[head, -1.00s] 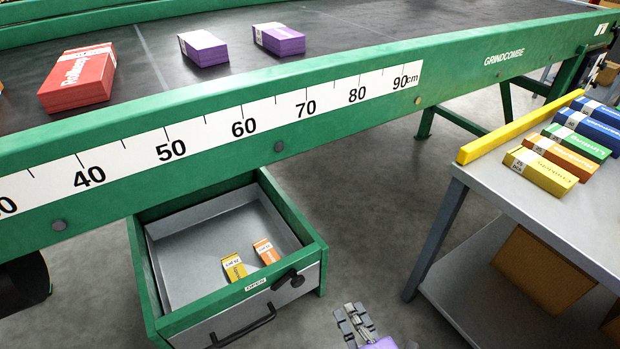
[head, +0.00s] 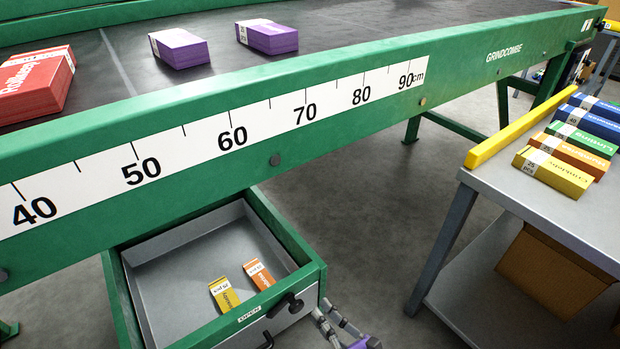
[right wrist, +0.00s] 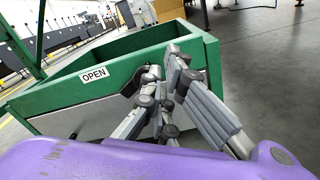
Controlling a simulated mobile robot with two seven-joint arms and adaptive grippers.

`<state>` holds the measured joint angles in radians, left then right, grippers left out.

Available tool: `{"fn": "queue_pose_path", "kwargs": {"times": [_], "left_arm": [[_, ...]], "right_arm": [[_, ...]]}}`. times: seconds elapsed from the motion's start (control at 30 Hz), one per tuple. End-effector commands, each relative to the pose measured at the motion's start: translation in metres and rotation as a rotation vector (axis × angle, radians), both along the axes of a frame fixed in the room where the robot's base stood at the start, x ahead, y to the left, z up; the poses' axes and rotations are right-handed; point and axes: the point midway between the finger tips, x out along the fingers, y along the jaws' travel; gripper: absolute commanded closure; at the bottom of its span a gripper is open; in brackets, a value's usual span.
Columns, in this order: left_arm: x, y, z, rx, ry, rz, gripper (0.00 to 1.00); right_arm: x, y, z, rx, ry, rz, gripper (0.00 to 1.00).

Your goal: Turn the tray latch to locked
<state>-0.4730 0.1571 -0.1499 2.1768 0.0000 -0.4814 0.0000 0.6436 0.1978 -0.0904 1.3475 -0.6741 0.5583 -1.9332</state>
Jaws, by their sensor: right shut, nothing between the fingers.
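The tray (head: 190,241) is a grey-lined drawer with a green frame under the conveyor. On its grey front is the black latch (head: 289,304), a knob with a short lever, to the right of an OPEN label (head: 249,313). The label also shows in the right wrist view (right wrist: 94,74). My right gripper (head: 333,318) is shut and empty, just right of the tray's front corner and close to the latch. In the right wrist view its fingers (right wrist: 163,75) stand before the tray front and partly hide the latch area; contact cannot be told. My left gripper is out of view.
A yellow and an orange box lie in the tray. The green conveyor rail (head: 350,112) with a centimetre scale runs above it. A grey table (head: 530,213) with a yellow edge bar and several boxes stands at right. Open floor lies between.

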Motion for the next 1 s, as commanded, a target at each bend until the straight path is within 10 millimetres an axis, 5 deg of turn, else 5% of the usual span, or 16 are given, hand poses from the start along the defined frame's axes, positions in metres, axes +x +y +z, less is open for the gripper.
{"fn": "queue_pose_path", "kwargs": {"times": [0.4, 1.0], "left_arm": [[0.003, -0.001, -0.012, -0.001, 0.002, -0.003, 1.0], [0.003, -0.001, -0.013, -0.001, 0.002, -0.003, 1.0]], "right_arm": [[0.03, 0.022, -0.001, 0.002, 0.001, 0.0, 1.0], [0.031, 0.03, 0.003, 0.008, -0.005, 0.008, 1.0]]}}
